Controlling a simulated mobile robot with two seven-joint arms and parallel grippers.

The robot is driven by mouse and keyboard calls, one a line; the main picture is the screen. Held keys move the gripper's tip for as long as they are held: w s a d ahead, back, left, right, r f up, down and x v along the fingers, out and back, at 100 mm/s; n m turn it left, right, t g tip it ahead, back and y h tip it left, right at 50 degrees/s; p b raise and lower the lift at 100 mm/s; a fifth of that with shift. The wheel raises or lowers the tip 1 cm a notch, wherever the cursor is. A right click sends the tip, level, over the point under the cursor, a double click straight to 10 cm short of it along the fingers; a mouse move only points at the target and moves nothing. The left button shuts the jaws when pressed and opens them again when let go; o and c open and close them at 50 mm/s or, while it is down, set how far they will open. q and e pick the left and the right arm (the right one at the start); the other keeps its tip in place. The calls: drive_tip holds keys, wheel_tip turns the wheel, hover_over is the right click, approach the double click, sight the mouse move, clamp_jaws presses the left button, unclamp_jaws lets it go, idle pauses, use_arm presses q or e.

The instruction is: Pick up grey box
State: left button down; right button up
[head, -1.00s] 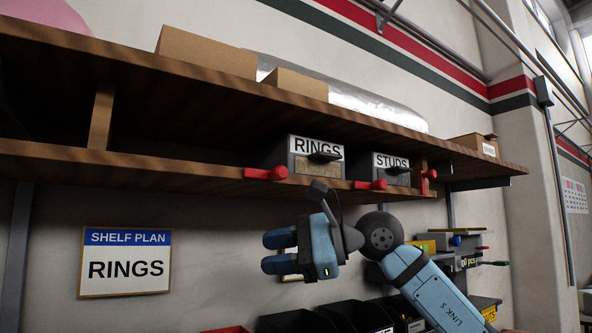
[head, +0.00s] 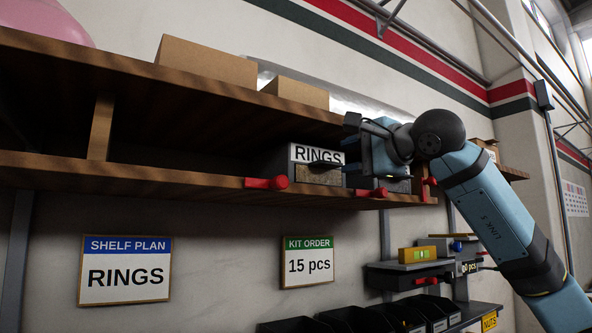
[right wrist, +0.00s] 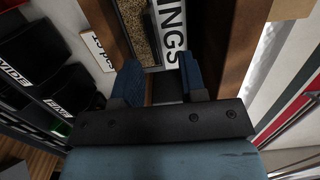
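The grey box labelled RINGS (head: 318,157) sits on the lower level of the wooden shelf, with a window of small parts and a dark handle on its front. In the right wrist view its front with the RINGS label (right wrist: 171,38) lies straight ahead of the fingers. My right gripper (head: 352,163) is at the box's right front edge. Its blue fingers (right wrist: 160,72) stand apart with a dark piece, perhaps the handle, showing between them; I cannot tell contact. A second grey box (head: 398,185) is mostly hidden behind my right gripper. My left gripper is not in view.
Red knobs (head: 267,183) stick out along the front edge of the shelf (head: 210,178). Cardboard boxes (head: 207,62) stand on top. Black bins (head: 350,318) are below. A SHELF PLAN sign reading RINGS (head: 124,270) and a KIT ORDER sign reading 15 pcs (head: 308,262) hang on the wall.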

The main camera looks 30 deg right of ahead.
sight(336, 163)
drive_tip(key=w, duration=0.2)
drive_tip(key=w+p, duration=0.2)
drive_tip(key=w, duration=0.1)
drive_tip(key=shift+w+a+f, duration=0.25)
drive_tip(key=shift+w+a, duration=0.05)
drive_tip(key=shift+a, duration=0.1)
drive_tip(key=shift+w+a+f, duration=0.1)
drive_tip(key=shift+w, duration=0.15)
drive_tip(key=shift+s, duration=0.15)
drive_tip(key=shift+c, duration=0.7)
clamp_jaws()
